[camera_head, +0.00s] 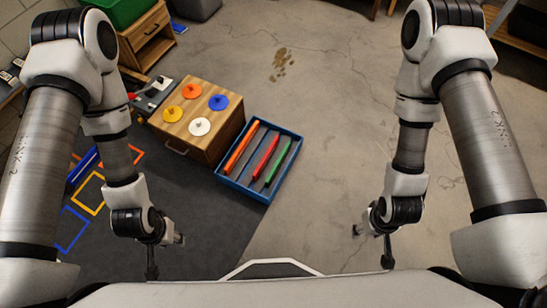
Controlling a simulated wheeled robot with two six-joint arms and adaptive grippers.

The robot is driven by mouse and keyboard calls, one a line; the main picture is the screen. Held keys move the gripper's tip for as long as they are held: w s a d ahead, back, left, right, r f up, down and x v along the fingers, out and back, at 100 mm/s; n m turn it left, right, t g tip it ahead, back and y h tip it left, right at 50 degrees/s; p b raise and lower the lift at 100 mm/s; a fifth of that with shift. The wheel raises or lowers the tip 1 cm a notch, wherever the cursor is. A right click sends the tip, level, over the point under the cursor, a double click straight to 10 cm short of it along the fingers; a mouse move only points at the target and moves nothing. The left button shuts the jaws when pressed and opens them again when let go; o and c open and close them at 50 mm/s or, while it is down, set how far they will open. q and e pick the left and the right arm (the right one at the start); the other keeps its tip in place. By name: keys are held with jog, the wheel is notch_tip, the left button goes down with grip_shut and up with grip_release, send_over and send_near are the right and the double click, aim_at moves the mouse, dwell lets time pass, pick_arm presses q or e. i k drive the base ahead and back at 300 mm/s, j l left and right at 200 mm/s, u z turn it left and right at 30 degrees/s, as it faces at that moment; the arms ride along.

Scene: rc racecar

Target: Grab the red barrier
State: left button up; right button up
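The red barrier (265,158) is a long bar lying in a blue tray (239,188) on the floor, in the middle of the view. It lies between an orange bar (241,149) and a green bar (278,163). My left gripper (166,256) is below and left of the tray, apart from it, with its fingers spread and nothing between them. My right gripper (372,246) is below and right of the tray, also spread and empty. Neither touches the bars.
A wooden cabinet (212,146) with orange, yellow, blue and white discs on top stands against the tray's left side. Coloured frames (73,230) lie on the dark mat (205,220) at left. The concrete floor right of the tray is clear.

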aim_at(266, 158)
jog(key=i+l+u, duration=0.3)
jog(key=l, duration=0.35)
jog(key=i+l+u, duration=0.15)
jog(key=l, duration=0.25)
jog(key=i+l+u, duration=0.15)
jog(key=l, duration=0.2)
jog(key=i+l+u, duration=0.1)
jog(key=l, duration=0.3)
jog(key=i+l+u, duration=0.15)
jog(key=l, duration=0.25)
